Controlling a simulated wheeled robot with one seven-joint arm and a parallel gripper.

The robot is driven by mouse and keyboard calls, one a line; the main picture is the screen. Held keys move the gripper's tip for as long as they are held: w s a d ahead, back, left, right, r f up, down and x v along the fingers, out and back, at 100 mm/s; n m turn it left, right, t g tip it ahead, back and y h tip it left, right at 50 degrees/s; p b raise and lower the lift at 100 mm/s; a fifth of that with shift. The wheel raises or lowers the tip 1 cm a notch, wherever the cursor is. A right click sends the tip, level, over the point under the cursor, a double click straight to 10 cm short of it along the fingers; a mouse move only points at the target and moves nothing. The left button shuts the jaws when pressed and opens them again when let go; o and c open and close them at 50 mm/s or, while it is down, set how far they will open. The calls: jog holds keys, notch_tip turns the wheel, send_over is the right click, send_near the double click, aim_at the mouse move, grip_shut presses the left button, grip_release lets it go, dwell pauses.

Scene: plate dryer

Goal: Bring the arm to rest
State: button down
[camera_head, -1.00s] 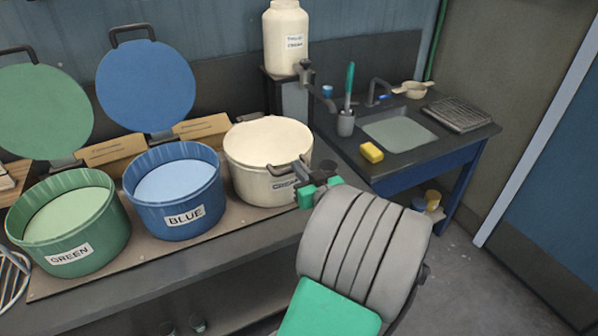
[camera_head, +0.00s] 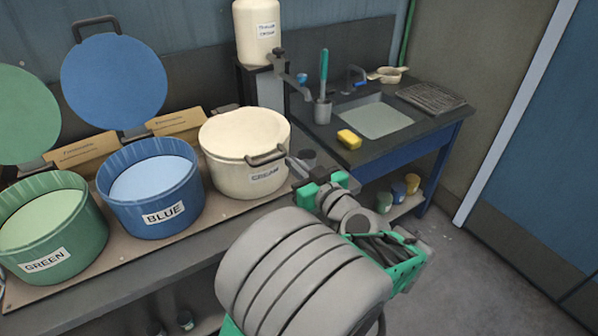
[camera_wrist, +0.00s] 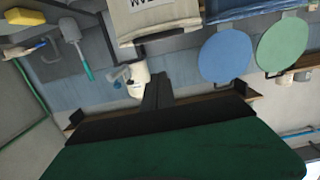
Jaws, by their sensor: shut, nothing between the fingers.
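My gripper (camera_wrist: 158,82) shows in the wrist view with its dark fingers together and nothing between them. In the head view my arm bends in the lower middle, and its far end is just right of the cream pot (camera_head: 232,172), in front of the counter. I cannot tell there whether it touches anything. The cream pot's lid is down. It also shows upside down at the top of the wrist view (camera_wrist: 160,22).
The green pot (camera_head: 75,240) and blue pot (camera_head: 165,222) stand open on the left, their lids raised behind. A sink (camera_head: 372,118) with a yellow sponge (camera_head: 349,139) is at right. A cream bottle (camera_head: 257,30) stands behind. The floor at right is clear.

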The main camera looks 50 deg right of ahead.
jog(key=w+a+f+n+g+y, duration=0.1)
jog(key=w+a+f+g+y, duration=0.15)
jog(key=a, duration=0.35)
jog(key=w+a+f+n+g+y, duration=0.1)
jog(key=a+f+n+g+y, duration=0.1)
jog(key=a+f, duration=0.25)
jog(key=w+a+f+n+g+y, duration=0.1)
jog(key=w+a+f+g+y, duration=0.15)
jog(key=a, duration=0.45)
jog(key=s+a+g+h, duration=0.2)
jog(key=s+a+g, duration=0.4)
jog(key=a, duration=0.5)
jog(key=shift+s+r+m, duration=0.2)
jog(key=shift+r+m, duration=0.1)
jog(key=shift+r, duration=0.05)
